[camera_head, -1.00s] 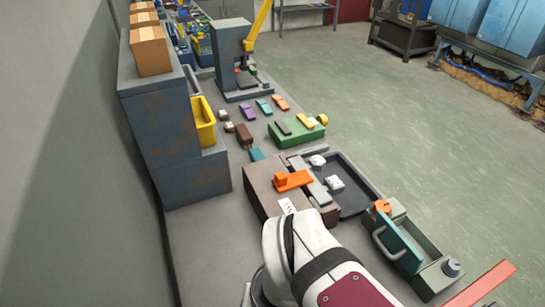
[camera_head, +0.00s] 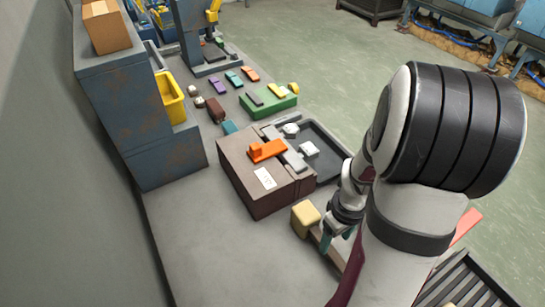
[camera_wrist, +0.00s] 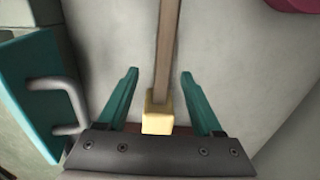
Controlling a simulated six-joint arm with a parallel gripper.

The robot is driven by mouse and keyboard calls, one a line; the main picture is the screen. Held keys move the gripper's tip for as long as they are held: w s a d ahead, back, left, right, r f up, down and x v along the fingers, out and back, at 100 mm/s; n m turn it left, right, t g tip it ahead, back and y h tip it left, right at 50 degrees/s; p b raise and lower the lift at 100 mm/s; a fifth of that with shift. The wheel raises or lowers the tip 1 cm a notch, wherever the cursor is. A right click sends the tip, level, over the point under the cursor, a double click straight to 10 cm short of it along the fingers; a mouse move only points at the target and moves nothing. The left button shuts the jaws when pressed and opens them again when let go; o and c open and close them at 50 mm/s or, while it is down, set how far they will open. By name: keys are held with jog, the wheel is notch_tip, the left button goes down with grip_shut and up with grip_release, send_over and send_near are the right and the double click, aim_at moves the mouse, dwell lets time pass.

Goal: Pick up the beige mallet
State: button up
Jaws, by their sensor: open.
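The beige mallet lies on the grey bench in front of the brown box. Its blocky beige head (camera_head: 305,217) shows in the head view, with much of its handle hidden by my arm. In the wrist view the head (camera_wrist: 158,118) is at the bottom centre, and the brown handle (camera_wrist: 168,45) runs up and out of the picture. My gripper (camera_wrist: 159,73) is open, its two teal fingers on either side of the mallet in the picture, with visible gaps. In the head view my gripper (camera_head: 334,240) is beside the mallet, partly hidden by my arm.
The brown box (camera_head: 240,178) with an orange part (camera_head: 267,150) stands just behind the mallet. A dark tray (camera_head: 325,137) is to its right. A teal panel with a grey handle (camera_wrist: 68,95) is at left in the wrist view. The bench's front left (camera_head: 200,240) is clear.

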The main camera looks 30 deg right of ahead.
aim_at(330, 248)
jog(key=f, duration=0.6)
jog(key=shift+w+a, duration=0.15)
jog(key=shift+a, duration=0.15)
jog(key=shift+r, duration=0.1)
grip_shut()
dwell(0.8)
